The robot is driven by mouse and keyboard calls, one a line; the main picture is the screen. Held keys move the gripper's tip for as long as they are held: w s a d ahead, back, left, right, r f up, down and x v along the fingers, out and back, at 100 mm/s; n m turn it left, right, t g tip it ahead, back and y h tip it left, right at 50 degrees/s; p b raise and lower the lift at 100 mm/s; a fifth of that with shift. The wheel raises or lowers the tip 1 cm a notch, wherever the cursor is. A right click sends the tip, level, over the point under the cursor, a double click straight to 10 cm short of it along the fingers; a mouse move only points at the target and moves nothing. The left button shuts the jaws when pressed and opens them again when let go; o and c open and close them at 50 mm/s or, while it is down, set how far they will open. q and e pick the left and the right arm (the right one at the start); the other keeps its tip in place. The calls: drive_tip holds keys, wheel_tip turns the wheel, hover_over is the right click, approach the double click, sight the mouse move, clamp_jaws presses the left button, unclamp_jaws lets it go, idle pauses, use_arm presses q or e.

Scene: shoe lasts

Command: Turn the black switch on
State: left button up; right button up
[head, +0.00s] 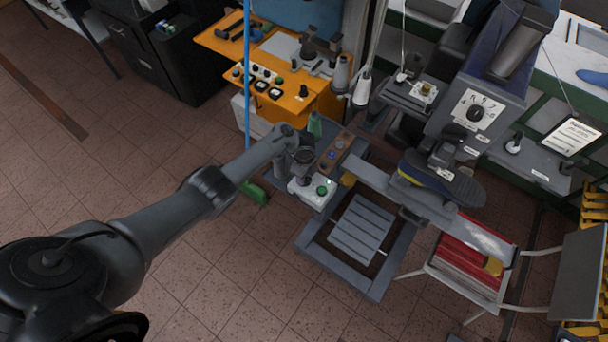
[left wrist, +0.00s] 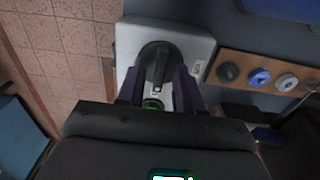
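The black switch (left wrist: 158,62) is a round rotary knob with a raised grip bar, set on a pale control box (left wrist: 130,36). In the left wrist view the bar points roughly along the gripper's direction. My left gripper (left wrist: 160,82) is open, with one dark finger on each side of the bar and gaps visible between. A green button (left wrist: 152,104) shows on the same box, nearer my palm. In the head view my left gripper (head: 303,178) is over the control box (head: 313,194) and hides most of the switch; the green button (head: 322,190) is visible. My right gripper is not in view.
A brown panel (left wrist: 268,75) with several round buttons lies beside the box. A grey machine (head: 450,120) and a slatted platform (head: 360,228) stand to the right. An orange workbench (head: 262,75) is behind. Tiled floor (head: 140,170) to the left is open.

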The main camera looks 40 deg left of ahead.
use_arm(q)
drive_tip(key=shift+r, duration=0.15)
wheel_tip(320, 180, up, 11)
drive_tip(key=p, duration=0.3)
drive_tip(key=shift+f, duration=0.2)
idle(0.5)
